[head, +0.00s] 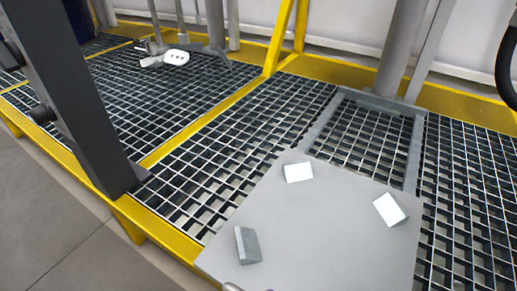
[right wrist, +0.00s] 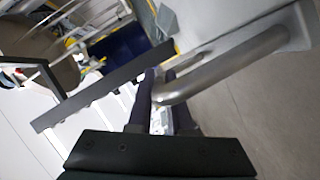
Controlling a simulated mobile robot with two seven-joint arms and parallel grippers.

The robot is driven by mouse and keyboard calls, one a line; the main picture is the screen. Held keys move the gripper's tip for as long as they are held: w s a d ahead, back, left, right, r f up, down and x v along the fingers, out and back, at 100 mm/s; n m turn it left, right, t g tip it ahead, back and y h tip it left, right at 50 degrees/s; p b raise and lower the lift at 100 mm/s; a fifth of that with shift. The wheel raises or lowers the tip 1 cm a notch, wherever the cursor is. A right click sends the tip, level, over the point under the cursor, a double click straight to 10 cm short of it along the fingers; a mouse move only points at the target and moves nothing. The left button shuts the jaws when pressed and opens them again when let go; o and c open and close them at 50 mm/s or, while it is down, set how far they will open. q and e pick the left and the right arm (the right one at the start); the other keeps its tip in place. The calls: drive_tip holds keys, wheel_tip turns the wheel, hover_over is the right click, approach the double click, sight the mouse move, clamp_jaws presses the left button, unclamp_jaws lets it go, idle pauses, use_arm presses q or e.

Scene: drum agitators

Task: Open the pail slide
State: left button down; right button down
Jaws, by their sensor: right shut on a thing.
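The pail slide shows in the head view as a flat grey plate (head: 330,225) with several small angled blocks on top. It lies at the near end of a grey rail frame (head: 413,150) set in the grating. A bent round metal handle (right wrist: 225,68) joins the plate's edge in the right wrist view. My right gripper (right wrist: 160,90) is shut on the handle, near its bend. The right gripper does not show in the head view. My left gripper is in neither view.
Black grating (head: 230,160) with yellow edges (head: 170,240) surrounds the frame. Grating is bare inside the frame beyond the plate. A dark post (head: 70,100) stands at left and a grey pipe (head: 400,50) behind the frame. Grey floor (head: 50,220) lies at lower left.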

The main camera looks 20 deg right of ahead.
drive_tip(key=shift+s+a+r, duration=0.1)
drive_tip(key=shift+s+a, duration=0.25)
drive_tip(key=shift+a, duration=0.15)
drive_tip(key=c, duration=0.8)
unclamp_jaws()
drive_tip(key=shift+c, duration=0.2)
drive_tip(key=p+v, duration=0.3)
drive_tip(key=v, duration=0.7)
